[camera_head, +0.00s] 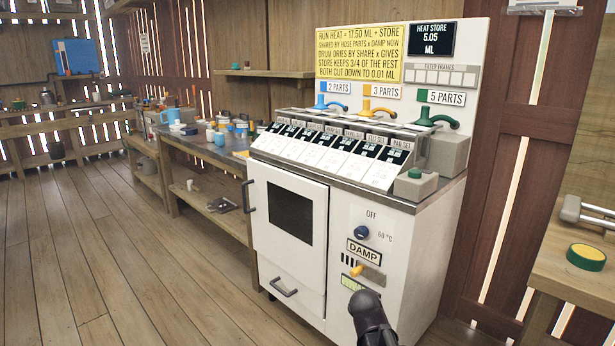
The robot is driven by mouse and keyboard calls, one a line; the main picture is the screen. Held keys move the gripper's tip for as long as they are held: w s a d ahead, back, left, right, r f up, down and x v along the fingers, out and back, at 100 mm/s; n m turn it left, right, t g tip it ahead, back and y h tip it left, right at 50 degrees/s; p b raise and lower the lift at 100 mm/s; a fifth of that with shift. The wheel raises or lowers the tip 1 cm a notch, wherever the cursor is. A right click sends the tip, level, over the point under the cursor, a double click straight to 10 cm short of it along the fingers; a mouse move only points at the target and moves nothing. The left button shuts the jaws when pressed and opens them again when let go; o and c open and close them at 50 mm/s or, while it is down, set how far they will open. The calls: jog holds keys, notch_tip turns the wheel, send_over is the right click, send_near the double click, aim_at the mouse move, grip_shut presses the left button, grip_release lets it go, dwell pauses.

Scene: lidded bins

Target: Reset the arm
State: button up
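My gripper (371,312) shows as a dark shape at the bottom of the head view, in front of the white machine's lower right panel. Its tip is just below the yellow lever under the DAMP label (364,253). I cannot tell whether it touches the panel. Its fingers are not clear, so I cannot tell if it is open or shut. The rest of my arm is out of view below.
The white machine (240,215) has a door, a drawer, a blue knob (362,232) and several labelled displays on top. A workbench (210,150) with cups stands left. A wooden table (560,262) with a green-yellow disc (586,257) stands right. The left floor is clear.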

jog(key=s+a+f+g+y, duration=0.1)
jog(key=s+a+y, duration=0.15)
jog(key=s, duration=0.25)
notch_tip(320, 180, up, 38)
jog(key=y+p, duration=0.1)
jog(key=p, duration=3.7)
jog(key=shift+s, duration=0.45)
